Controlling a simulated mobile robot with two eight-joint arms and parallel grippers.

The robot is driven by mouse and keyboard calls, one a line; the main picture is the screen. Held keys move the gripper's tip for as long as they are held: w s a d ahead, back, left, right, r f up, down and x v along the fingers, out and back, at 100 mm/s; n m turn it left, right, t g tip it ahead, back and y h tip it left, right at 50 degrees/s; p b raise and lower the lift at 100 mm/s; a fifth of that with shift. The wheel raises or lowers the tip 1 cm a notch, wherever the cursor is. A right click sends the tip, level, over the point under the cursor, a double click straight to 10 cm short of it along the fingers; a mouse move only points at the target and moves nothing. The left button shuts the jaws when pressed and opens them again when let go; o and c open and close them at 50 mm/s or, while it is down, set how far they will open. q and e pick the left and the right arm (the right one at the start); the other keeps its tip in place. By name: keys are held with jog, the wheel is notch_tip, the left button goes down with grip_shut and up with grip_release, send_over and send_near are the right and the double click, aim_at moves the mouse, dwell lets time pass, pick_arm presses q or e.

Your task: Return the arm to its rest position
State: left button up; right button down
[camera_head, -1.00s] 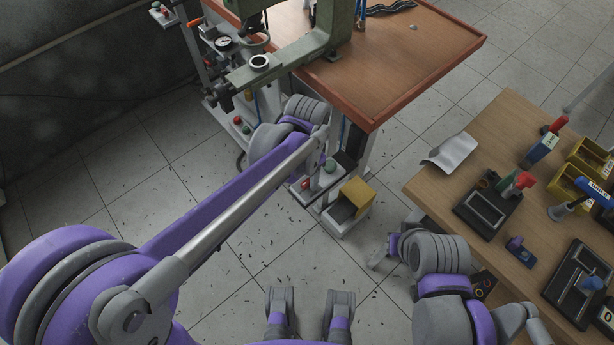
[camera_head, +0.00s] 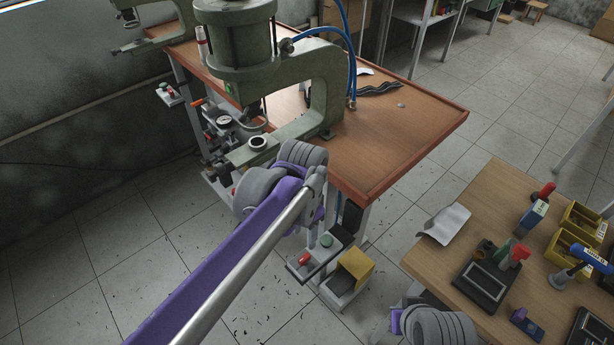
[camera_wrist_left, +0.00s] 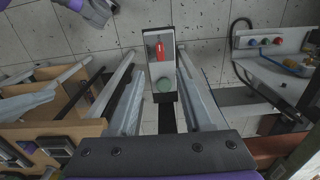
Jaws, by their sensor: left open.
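My left arm comes in from the bottom in the head view, purple and grey. Its grey wrist (camera_head: 285,175) is in front of the wooden press bench (camera_head: 395,120), close to its front edge. The left gripper's fingers are hidden behind the wrist there. In the left wrist view the left gripper (camera_wrist_left: 156,75) is open, with nothing between its fingers. A control box (camera_wrist_left: 163,60) with a red and a green button shows beyond the fingers. My right arm's grey wrist (camera_head: 435,326) is at the bottom right of the head view; its fingers cannot be made out.
A green press (camera_head: 325,90) stands on the bench, close behind the left wrist. A yellow box (camera_head: 357,264) sits low beside the control box. The right-hand wooden table (camera_head: 430,262) holds yellow bins (camera_head: 585,222), fixtures and tools. Floor at the left is clear apart from small scraps.

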pick_arm(q)
jog(key=shift+a, duration=0.1)
jog(key=s+a+r+n+t+p, duration=0.2)
jog(key=s+a+n+t+p, duration=0.3)
jog(key=s+a, duration=0.7)
jog(key=a+n+p, duration=0.2)
jog(key=n, duration=0.2)
jog(key=shift+s+a+r+p, duration=0.25)
jog(key=shift+s+a+p, duration=0.15)
dwell(5.2)
